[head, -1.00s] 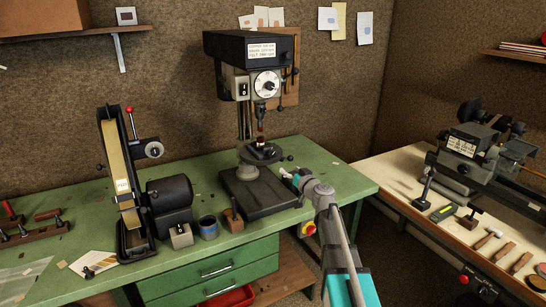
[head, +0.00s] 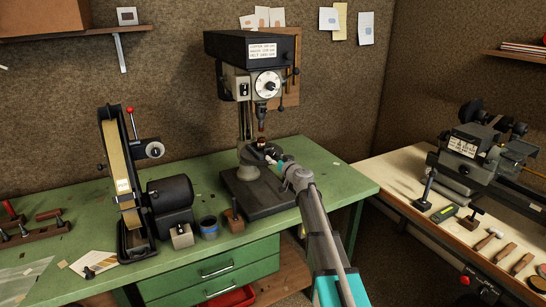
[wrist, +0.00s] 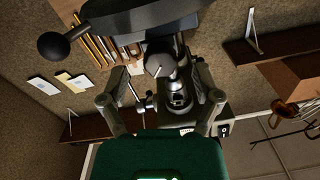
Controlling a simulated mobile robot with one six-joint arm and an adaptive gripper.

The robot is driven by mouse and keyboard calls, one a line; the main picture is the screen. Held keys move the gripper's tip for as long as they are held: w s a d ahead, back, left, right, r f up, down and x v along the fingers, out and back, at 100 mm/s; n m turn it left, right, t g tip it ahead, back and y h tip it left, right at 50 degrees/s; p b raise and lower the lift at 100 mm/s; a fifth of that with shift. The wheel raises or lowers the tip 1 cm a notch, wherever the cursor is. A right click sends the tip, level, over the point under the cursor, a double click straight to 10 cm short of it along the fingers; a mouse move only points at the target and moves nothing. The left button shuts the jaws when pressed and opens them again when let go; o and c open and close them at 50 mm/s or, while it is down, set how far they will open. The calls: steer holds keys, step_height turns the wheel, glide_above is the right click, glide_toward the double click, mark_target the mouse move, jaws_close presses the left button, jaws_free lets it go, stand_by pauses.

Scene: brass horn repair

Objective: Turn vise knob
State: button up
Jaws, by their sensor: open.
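The small dark vise (head: 260,148) sits on the drill press's work table in the head view. My gripper (head: 279,163) is at its right front side, close to it; the fingertips are too small there to show contact. In the wrist view my gripper's two fingers (wrist: 160,74) are spread apart with nothing clamped. A round grey knob-like end (wrist: 158,65) shows between the fingertips; I cannot tell whether it is the vise knob or how far away it is. A black ball on a rod (wrist: 55,46) is at the upper left, outside the fingers. The gripper hides part of the vise.
The drill press (head: 252,70) rises over the vise, its chuck close above. A belt sander (head: 125,180), a blue-grey cup (head: 209,228) and small blocks stand left on the green bench (head: 335,180). The bench's right end is clear. A lathe (head: 475,155) stands on the right bench.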

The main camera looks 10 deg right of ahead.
steer(key=shift+x, duration=1.3)
steer(key=shift+c, duration=0.2)
jaws_close()
